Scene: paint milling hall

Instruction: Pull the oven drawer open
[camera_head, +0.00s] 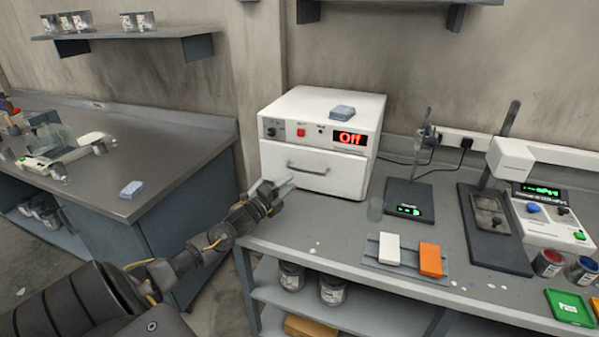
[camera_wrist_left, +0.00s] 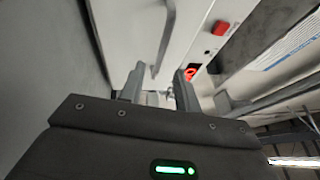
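The white oven (camera_head: 340,105) stands on the grey bench, with a red "Off" display and a red switch above its drawer. The drawer front (camera_head: 335,181) looks shut and carries a grey bar handle (camera_head: 306,170). My left gripper (camera_head: 283,186) is in front of the drawer's left part, left of and slightly below the handle in the head view. In the left wrist view its two fingers (camera_wrist_left: 158,78) are apart and empty. The handle (camera_wrist_left: 165,40) runs ahead of them, its near end showing between the fingertips. Contact cannot be told. My right gripper is not in view.
A grey block (camera_head: 342,111) lies on the oven. Right of the oven are a glass beaker (camera_head: 375,208), a dark scale (camera_head: 409,200), and a rack with white and orange blocks (camera_head: 431,260). A side bench (camera_head: 140,165) stands left. The bench front before the drawer is mostly clear.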

